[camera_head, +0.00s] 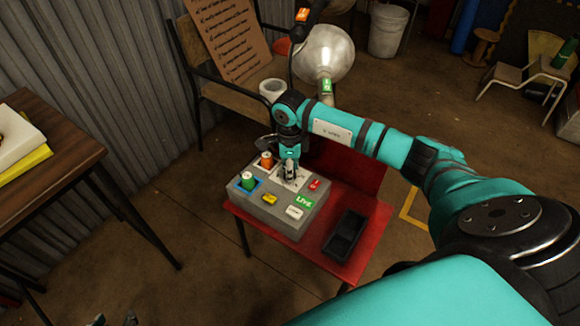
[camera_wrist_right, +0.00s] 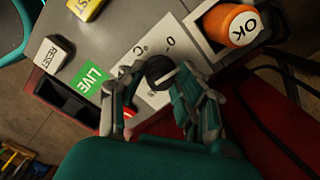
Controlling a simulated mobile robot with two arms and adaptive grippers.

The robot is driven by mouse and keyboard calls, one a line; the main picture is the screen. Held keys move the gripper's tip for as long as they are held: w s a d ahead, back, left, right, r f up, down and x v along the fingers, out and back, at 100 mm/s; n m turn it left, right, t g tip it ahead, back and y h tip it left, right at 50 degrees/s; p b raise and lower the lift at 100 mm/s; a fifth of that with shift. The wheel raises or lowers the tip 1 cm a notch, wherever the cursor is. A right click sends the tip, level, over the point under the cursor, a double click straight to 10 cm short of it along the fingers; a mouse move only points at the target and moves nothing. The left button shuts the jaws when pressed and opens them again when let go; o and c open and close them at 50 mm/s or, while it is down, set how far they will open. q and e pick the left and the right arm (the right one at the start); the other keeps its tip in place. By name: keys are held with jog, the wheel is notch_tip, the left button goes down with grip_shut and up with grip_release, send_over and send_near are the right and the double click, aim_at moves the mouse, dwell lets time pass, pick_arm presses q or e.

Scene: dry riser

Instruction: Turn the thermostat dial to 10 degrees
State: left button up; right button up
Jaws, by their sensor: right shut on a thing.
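The thermostat dial (camera_wrist_right: 162,73) is a dark round knob with a pale pointer line, on a white plate (camera_wrist_right: 147,98) marked "°C" and "0". Other scale marks are hidden or unreadable. My right gripper (camera_wrist_right: 160,82) is shut on the dial, with a finger on either side. In the head view my right gripper (camera_head: 290,171) points down onto the white plate (camera_head: 300,183) and hides the dial. The plate sits on top of a grey control box (camera_head: 255,207). Small grey shapes at the bottom left edge of the head view may be my left gripper (camera_head: 115,320); its jaws are unclear.
The box also carries an orange OK button (camera_wrist_right: 232,24), a green button (camera_head: 247,180), a yellow switch (camera_head: 270,199), a RESET button (camera_wrist_right: 53,53) and a green LIVE label (camera_wrist_right: 86,82). A black tray (camera_head: 345,235) lies beside it on the red seat (camera_head: 300,248). A lamp (camera_head: 325,55) stands behind.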

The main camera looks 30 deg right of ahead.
jog(key=m+p, duration=0.2)
jog(key=m, duration=0.2)
jog(key=shift+r, duration=0.15)
pick_arm(q)
jog(key=s+a+f+g+y+p, duration=0.1)
jog(key=s+a+g, duration=0.15)
jog(key=s, duration=0.25)
jog(key=s+a+f+g+p, duration=0.1)
jog(key=s+g, duration=0.2)
jog(key=s, duration=0.2)
pick_arm(e)
jog(key=m, duration=0.3)
jog(key=shift+m, duration=0.6)
jog(key=m+p, duration=0.2)
jog(key=m, duration=0.1)
jog(key=shift+m, duration=0.3)
jog(key=m+p, duration=0.3)
jog(key=m, duration=0.1)
pick_arm(q)
notch_tip(320, 180, down, 19)
jog(key=g, duration=0.1)
jog(key=shift+d+r, duration=0.2)
jog(key=shift+d, duration=0.15)
pick_arm(e)
jog(key=shift+m, duration=0.5)
pick_arm(q)
jog(key=shift+s, duration=0.15)
pick_arm(e)
jog(key=shift+d, duration=0.1)
jog(key=o, duration=1.1)
